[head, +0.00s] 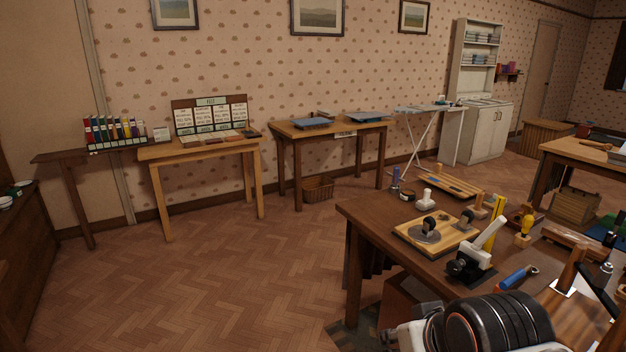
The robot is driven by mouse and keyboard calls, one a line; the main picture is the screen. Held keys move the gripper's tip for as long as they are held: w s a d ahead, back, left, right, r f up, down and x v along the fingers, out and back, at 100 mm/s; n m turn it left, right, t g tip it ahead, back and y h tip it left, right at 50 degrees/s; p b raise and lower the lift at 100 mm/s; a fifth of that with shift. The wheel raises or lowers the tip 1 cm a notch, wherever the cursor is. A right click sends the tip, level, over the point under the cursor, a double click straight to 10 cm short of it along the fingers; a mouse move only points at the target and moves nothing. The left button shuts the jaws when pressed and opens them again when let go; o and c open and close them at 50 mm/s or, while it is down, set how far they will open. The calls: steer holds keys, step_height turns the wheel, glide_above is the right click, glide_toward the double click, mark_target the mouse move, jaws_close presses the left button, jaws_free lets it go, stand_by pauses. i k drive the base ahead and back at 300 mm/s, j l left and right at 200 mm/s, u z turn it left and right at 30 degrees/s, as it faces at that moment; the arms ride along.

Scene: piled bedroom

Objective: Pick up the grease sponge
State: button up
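I cannot pick out the grease sponge for certain in the head view. The near dark wooden workbench (372,215) at the right holds many small tools, and several are too small or too covered to name. A small dark round tin or jar (408,195) stands near its far left corner; I cannot tell what is in it. Part of my arm (497,322), with black ribbed rings and pale housing, fills the bottom right and hides the bench's near edge. My gripper's fingers do not show.
Side tables (160,152) line the wall. The parquet floor (215,275) at left and centre is clear.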

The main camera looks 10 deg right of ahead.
mark_target(425, 205)
steer(key=i+j, duration=0.15)
steer(key=i, duration=1.55)
steer(key=i+z, duration=0.7)
steer(key=i+j+z, duration=0.2)
steer(key=z, duration=0.2)
steer(key=i+l, duration=0.15)
steer(key=i, duration=0.2)
